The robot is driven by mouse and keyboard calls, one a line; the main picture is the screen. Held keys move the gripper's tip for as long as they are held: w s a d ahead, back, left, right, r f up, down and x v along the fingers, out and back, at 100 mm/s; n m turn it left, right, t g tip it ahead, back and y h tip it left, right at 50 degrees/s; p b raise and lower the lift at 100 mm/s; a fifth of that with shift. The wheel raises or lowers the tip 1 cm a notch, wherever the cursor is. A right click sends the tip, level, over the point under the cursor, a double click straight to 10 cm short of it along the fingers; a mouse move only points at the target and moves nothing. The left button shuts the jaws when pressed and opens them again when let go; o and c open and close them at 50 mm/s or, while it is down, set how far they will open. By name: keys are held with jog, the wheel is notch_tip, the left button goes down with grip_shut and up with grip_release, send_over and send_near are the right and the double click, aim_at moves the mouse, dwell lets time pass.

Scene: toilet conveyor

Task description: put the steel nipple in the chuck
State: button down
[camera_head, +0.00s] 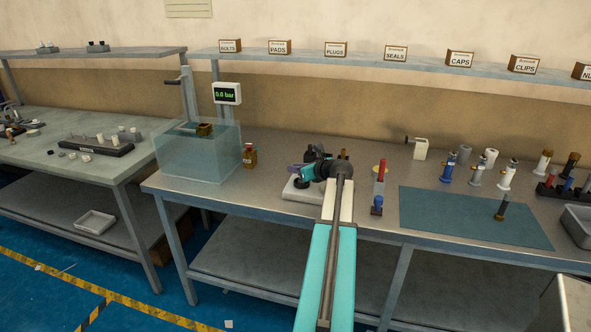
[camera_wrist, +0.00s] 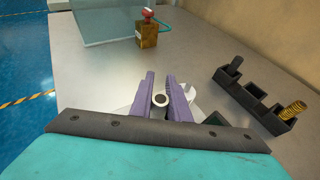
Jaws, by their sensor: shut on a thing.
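My gripper (camera_wrist: 161,84) shows in the wrist view as two purple fingers pointing away from the wrist. It is shut on the steel nipple (camera_wrist: 160,100), a short pale tube seen end-on with a dark bore. In the head view my arm hides most of the gripper and the nipple. A pale base plate (camera_head: 301,190) with dark parts on it stands on the bench under the gripper; it may be the chuck's base. The chuck's jaws are hidden by my arm and fingers, so I cannot tell whether the nipple touches them.
A water tank (camera_head: 198,154) stands left, with a brass block (camera_wrist: 147,34) topped in red beside it. A black rack (camera_wrist: 256,101) holding a brass spring-like piece is right of the fingers. A blue-green mat (camera_head: 470,217) lies right, with several fittings behind it.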

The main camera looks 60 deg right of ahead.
jog(key=shift+f, duration=0.15)
jog(key=c, duration=1.7)
grip_release()
jog(key=shift+s+r, duration=0.1)
jog(key=shift+r, duration=0.1)
jog(key=b+v, duration=0.1)
jog(key=v, duration=1)
jog(key=shift+s+a+r, duration=0.2)
jog(key=shift+s+r, duration=0.05)
jog(key=shift+s, duration=0.05)
